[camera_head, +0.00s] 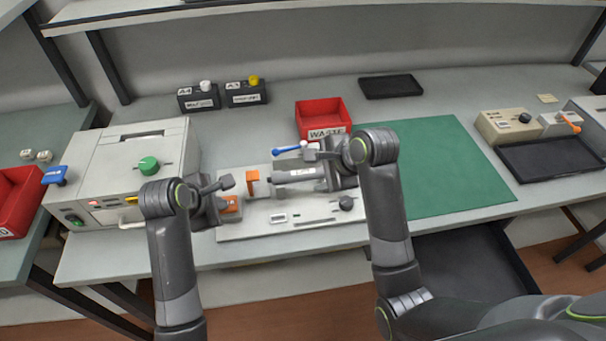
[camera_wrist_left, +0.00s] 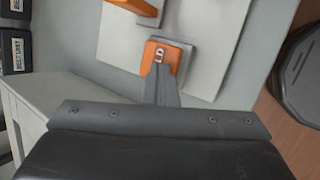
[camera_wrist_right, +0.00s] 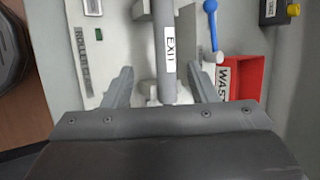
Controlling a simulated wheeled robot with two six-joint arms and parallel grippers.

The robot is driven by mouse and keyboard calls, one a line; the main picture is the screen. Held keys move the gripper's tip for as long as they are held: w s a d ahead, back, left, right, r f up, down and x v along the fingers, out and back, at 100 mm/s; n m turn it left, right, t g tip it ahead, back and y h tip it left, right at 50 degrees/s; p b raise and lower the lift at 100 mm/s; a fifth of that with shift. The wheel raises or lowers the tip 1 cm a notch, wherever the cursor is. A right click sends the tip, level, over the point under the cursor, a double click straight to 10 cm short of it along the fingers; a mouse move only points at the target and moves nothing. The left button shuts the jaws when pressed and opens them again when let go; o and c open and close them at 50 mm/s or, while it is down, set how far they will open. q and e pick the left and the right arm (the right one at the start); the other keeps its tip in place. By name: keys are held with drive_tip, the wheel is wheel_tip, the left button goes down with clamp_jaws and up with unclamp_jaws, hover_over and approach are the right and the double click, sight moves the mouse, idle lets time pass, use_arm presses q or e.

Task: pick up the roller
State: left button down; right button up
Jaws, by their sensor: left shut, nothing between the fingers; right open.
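The roller (camera_head: 297,175) is a grey cylinder lying on a light fixture plate (camera_head: 262,230) on the bench. In the right wrist view the roller (camera_wrist_right: 167,45) carries a white label reading EXIT. My right gripper (camera_head: 318,170) is open at the right end of the roller, with its fingers on either side of the cylinder; they appear apart from it in the right wrist view (camera_wrist_right: 163,75).
A red WASTE bin (camera_head: 322,113) stands behind the plate, with a blue-handled tool (camera_head: 287,149) in front of it. A grey machine (camera_head: 120,165) stands left. A green mat (camera_head: 450,165) lies clear at right. An upright orange part (camera_head: 252,177) stands near the roller's left end.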

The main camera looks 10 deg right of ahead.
sight(306, 174)
use_arm(q)
drive_tip(key=shift+f, duration=0.1)
use_arm(e)
drive_tip(key=shift+w+x, duration=0.15)
drive_tip(key=shift+x, duration=1.45)
drive_tip(key=shift+w+x, duration=0.15)
drive_tip(key=shift+x, duration=1.5)
drive_tip(key=shift+r, duration=0.2)
drive_tip(key=c, duration=1.1)
wheel_tip(306, 174, up, 10)
